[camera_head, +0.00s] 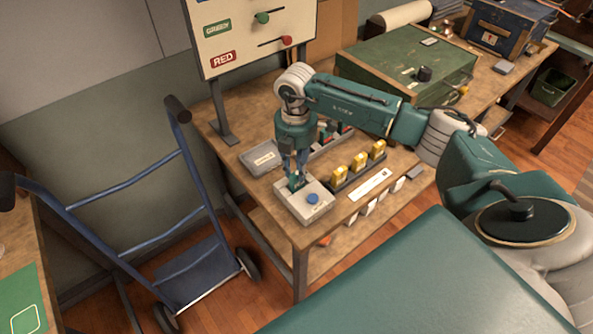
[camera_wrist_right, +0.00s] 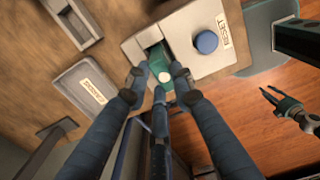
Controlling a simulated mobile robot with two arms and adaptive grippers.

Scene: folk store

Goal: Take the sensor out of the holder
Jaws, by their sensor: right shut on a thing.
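The sensor, a small green piece with a white dot (camera_wrist_right: 164,76), sits at the slot of a pale grey holder box (camera_head: 306,207) with a blue button marked RESET (camera_wrist_right: 206,42). The box stands at the near left corner of the wooden bench. My right gripper (camera_head: 297,180) points down over the slot and is shut on the sensor; its two fingers (camera_wrist_right: 161,74) press on either side in the right wrist view. The sensor's lower part is hidden in the slot. My left gripper (camera_wrist_right: 283,101) shows at the right of the wrist view, open and empty, away from the box.
A grey labelled tray (camera_head: 257,167) lies behind the box. A dark rack (camera_head: 349,180) with yellow pieces stands to the right. A board with RED and GREEN sliders (camera_head: 252,33) rises behind. A green case (camera_head: 405,65) sits farther back. A blue hand truck (camera_head: 125,240) stands left of the bench.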

